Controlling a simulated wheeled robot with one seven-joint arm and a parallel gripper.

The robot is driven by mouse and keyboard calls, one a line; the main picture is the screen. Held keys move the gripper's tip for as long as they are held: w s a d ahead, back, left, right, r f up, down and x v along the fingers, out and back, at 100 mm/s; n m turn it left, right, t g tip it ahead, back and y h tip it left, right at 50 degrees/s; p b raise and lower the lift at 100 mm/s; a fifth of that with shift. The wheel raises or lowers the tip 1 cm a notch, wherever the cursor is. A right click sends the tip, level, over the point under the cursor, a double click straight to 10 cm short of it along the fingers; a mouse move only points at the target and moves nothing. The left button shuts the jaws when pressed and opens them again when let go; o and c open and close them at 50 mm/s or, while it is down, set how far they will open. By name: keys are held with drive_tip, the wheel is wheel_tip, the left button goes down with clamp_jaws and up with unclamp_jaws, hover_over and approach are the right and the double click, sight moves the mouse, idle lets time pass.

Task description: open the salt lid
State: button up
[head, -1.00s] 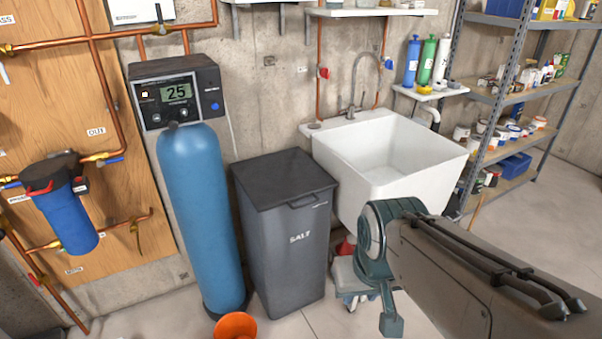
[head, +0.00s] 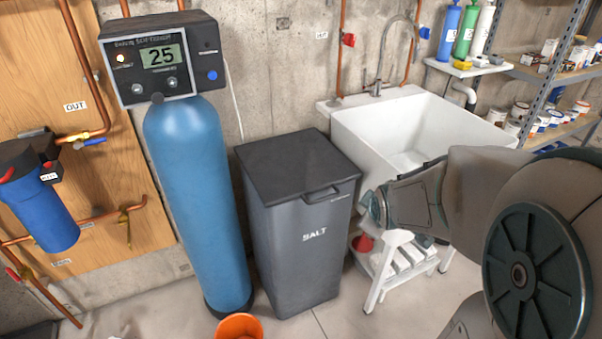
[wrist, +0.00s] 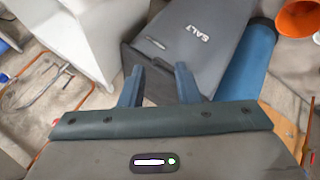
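The salt bin (head: 304,248) is a tall dark grey box marked SALT, standing on the floor between the blue tank and the sink. Its flat dark lid (head: 292,165) is closed, with a handle (head: 322,193) at the front edge. In the wrist view the bin (wrist: 205,50) appears turned over, with the handle (wrist: 156,43) and part of the lid (wrist: 138,60) beyond the fingers. My gripper (wrist: 160,67) is open, with nothing visible between its two fingers. In the head view my arm comes from the right and ends beside the bin's right side; the fingers are not clear there.
The blue tank (head: 198,190) stands close on the left, with an orange bucket (head: 239,327) in front. The white sink (head: 400,130) is at the back right. A small white step stool (head: 385,262) stands right of the bin, below my arm.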

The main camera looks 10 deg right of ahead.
drive_tip(key=w+a+f+n+t+b, duration=0.1)
drive_tip(key=w+a+f+n+b, duration=0.1)
drive_tip(key=w+f+n, duration=0.15)
drive_tip(key=n+t+y+b, duration=0.6)
drive_tip(key=n+y+b, duration=0.1)
drive_tip(key=n, duration=0.2)
approach(325, 199)
drive_tip(key=x, duration=1)
drive_tip(key=shift+w+f, duration=0.1)
drive_tip(key=shift+w, duration=0.05)
